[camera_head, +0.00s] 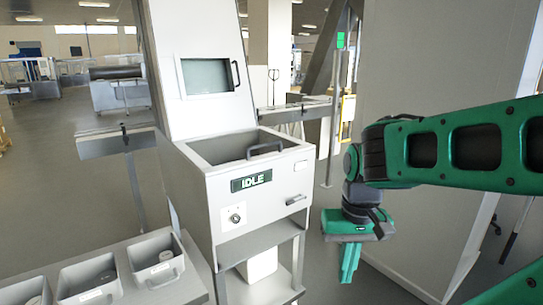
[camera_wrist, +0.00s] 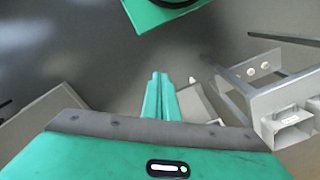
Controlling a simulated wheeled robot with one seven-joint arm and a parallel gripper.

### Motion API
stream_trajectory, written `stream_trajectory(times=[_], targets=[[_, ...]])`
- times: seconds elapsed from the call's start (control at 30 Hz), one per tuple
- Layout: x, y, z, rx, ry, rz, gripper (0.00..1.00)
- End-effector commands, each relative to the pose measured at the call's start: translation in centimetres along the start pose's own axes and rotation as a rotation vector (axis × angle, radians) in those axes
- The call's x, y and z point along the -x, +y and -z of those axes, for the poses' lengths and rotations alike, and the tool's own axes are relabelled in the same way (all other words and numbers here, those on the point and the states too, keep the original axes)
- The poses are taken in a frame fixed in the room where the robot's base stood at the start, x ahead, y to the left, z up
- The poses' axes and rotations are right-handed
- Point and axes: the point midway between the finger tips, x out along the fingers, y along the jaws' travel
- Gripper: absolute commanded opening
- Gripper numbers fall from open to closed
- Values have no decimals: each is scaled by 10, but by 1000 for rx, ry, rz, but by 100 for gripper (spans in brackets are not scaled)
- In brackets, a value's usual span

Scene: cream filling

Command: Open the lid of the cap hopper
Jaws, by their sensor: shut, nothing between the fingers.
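A grey machine (camera_head: 262,216) with an "IDLE" display stands in the middle of the head view. Its top has a wide rectangular recess (camera_head: 215,150), with a dark bar handle (camera_head: 265,149) at its front right edge. I cannot tell whether a clear lid covers this recess. A windowed panel (camera_head: 208,77) with a dark side handle (camera_head: 235,75) is on the upright part behind. My gripper (camera_head: 349,264) hangs pointing down to the right of the machine, apart from it. Its green fingers (camera_wrist: 160,96) are together and empty in the wrist view.
Several grey bins (camera_head: 90,278) stand on a bench at the lower left. A white box (camera_head: 258,264) sits on the shelf under the machine. A conveyor (camera_head: 117,141) runs at left behind it. A large pale wall (camera_head: 430,65) stands behind my arm. Open floor lies around my gripper.

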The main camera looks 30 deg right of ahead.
Motion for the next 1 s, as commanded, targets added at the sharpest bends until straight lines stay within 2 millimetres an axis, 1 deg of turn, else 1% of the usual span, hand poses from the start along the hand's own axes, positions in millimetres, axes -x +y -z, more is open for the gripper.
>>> stream_trajectory(times=[0.07, 0.17, 0.2, 0.27, 0.3, 0.37, 0.4, 0.47, 0.5, 0.57, 0.6, 0.67, 0.7, 0.77, 0.8, 0.87, 0.9, 1.0], targets=[[-6, -9, 17, -41, 27, 21, 0], [-18, -34, 51, -134, 83, 92, 0], [-23, -47, 67, -187, 107, 139, 0], [-30, -69, 91, -279, 138, 226, 0], [-33, -84, 107, -346, 153, 295, 0], [-35, -106, 130, -457, 161, 407, 0], [-35, -120, 144, -536, 160, 489, 0], [-31, -141, 166, -662, 145, 620, 0], [-27, -152, 181, -752, 126, 711, 0], [-16, -166, 203, -893, 85, 856, 0], [-8, -172, 218, -993, 49, 956, 0], [8, -176, 241, -1144, -19, 1109, 0], [20, -176, 256, -1243, -71, 1211, 0], [37, -168, 277, -1386, -158, 1358, 0], [48, -161, 290, -1472, -219, 1450, 0], [64, -147, 307, -1586, -311, 1577, 0], [72, -137, 316, -1650, -369, 1650, 0], [88, -114, 333, -1767, -492, 1793, 0]])
